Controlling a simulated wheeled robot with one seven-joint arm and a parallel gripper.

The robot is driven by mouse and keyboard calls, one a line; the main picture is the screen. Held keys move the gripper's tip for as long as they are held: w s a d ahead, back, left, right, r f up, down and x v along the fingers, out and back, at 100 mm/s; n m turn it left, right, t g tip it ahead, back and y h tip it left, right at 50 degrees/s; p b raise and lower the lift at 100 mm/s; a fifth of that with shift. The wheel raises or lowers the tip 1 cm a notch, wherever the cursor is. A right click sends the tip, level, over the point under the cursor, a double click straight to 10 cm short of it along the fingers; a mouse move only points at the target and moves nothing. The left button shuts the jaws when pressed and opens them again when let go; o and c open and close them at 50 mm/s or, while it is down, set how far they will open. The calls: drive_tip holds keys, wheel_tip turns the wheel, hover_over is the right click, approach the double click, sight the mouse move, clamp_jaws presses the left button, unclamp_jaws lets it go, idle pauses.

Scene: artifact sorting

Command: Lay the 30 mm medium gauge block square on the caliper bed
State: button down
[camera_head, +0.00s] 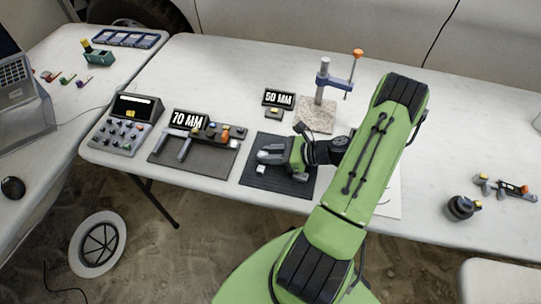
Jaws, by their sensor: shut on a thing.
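My gripper (264,154) is over the dark ribbed mat (290,188) near the front of the table, its fingers pointing left. It is shut on a small pale block, mostly hidden between the fingers; I cannot read its size. A small whitish block (261,169) shows just below the fingertips; I cannot tell whether it rests on the mat. The caliper (184,148) lies on a dark bed (205,162) left of my gripper, by a display reading 70 MM (188,120). My gripper is apart from this bed.
A stand with a blue clamp (323,80) rises from a speckled plate (316,117) behind my gripper, beside a second MM display (279,98). A grey control box (128,120) stands left. A dark round object (461,207) and small tools (505,188) lie right. The table's back is clear.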

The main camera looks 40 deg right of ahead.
drive_tip(key=shift+f, duration=0.15)
drive_tip(key=c, duration=0.9)
unclamp_jaws()
drive_tip(key=shift+c, duration=0.2)
